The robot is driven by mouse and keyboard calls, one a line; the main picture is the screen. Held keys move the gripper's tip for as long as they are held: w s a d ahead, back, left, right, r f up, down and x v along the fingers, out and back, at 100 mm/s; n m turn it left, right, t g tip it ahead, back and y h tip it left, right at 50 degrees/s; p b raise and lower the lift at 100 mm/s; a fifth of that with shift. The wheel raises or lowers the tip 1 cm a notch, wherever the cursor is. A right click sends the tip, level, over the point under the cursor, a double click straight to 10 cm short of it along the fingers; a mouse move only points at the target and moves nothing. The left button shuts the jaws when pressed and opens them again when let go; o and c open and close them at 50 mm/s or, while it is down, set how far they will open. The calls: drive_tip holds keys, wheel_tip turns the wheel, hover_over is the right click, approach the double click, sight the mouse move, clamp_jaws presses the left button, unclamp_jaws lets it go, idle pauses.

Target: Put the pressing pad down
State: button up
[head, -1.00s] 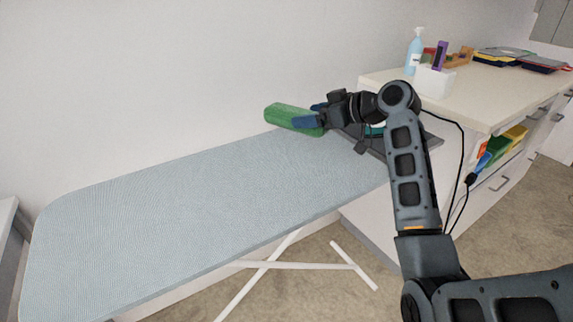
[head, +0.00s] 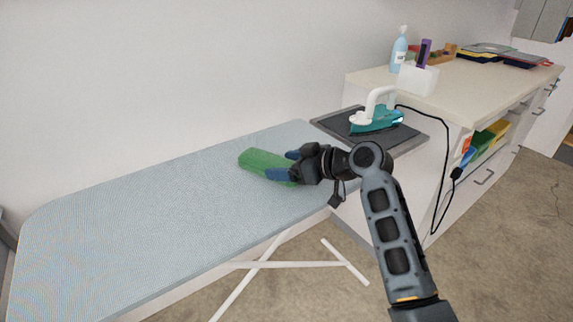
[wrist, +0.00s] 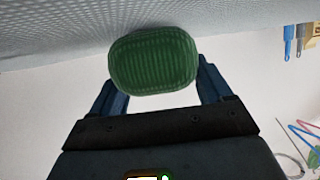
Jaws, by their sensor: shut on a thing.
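The green pressing pad (head: 264,162) is a rounded, ribbed block. My gripper (head: 287,167) is shut on its right end, with blue fingers on both sides of it. In the wrist view the pad (wrist: 153,62) sits between the two fingers (wrist: 158,82), its end facing the camera. The pad is over the right part of the light blue ironing board (head: 140,215), close to its surface. I cannot tell whether it touches the board.
A teal and white iron (head: 376,120) stands on a dark rest (head: 335,123) at the board's right end. Its black cord hangs beside the cabinet (head: 460,87). A blue bottle (head: 399,52) and white box (head: 417,79) stand on the cabinet. The board's left and middle are clear.

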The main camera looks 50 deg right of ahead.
drive_tip(key=o, duration=1.2)
drive_tip(key=v, duration=1.2)
drive_tip(key=shift+d+r, duration=0.1)
